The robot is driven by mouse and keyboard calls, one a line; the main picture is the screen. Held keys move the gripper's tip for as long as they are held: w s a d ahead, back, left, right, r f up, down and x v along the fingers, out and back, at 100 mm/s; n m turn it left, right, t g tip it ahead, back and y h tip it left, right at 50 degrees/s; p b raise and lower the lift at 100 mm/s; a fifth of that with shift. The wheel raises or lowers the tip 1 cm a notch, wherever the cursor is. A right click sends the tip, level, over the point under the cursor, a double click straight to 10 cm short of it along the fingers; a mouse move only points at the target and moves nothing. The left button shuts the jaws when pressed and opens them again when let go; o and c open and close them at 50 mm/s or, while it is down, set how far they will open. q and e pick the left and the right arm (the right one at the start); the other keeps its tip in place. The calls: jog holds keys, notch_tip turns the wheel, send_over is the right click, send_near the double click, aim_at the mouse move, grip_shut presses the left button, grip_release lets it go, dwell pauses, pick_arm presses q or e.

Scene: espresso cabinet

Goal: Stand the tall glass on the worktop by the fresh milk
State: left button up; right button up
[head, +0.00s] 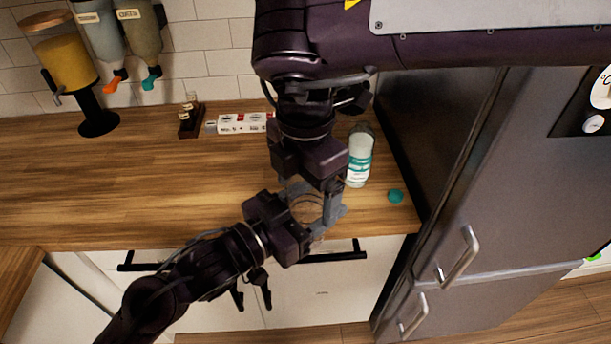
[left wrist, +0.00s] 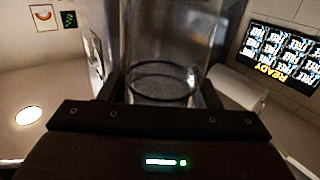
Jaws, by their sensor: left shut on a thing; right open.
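The tall clear glass (left wrist: 165,60) stands between the fingers of my left gripper (left wrist: 160,88) in the left wrist view, with its dark ring low down. In the head view my left gripper (head: 314,212) is shut on the glass (head: 305,210), above the worktop's front edge. Only part of the glass shows there. My right gripper (head: 320,194) is open and reaches down from above, close to the glass; whether it touches is unclear. The fresh milk bottle (head: 358,165), with a teal label, stands upright on the worktop (head: 120,190), right of both grippers.
A teal cap (head: 396,196) lies right of the milk. The grey fridge (head: 480,180) bounds the worktop at right. A yellow dispenser (head: 68,65) is far left. The left worktop is clear.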

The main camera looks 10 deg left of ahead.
jog(key=c, duration=1.2)
pick_arm(q)
jog(key=o, duration=1.2)
pick_arm(e)
jog(key=shift+c, duration=0.2)
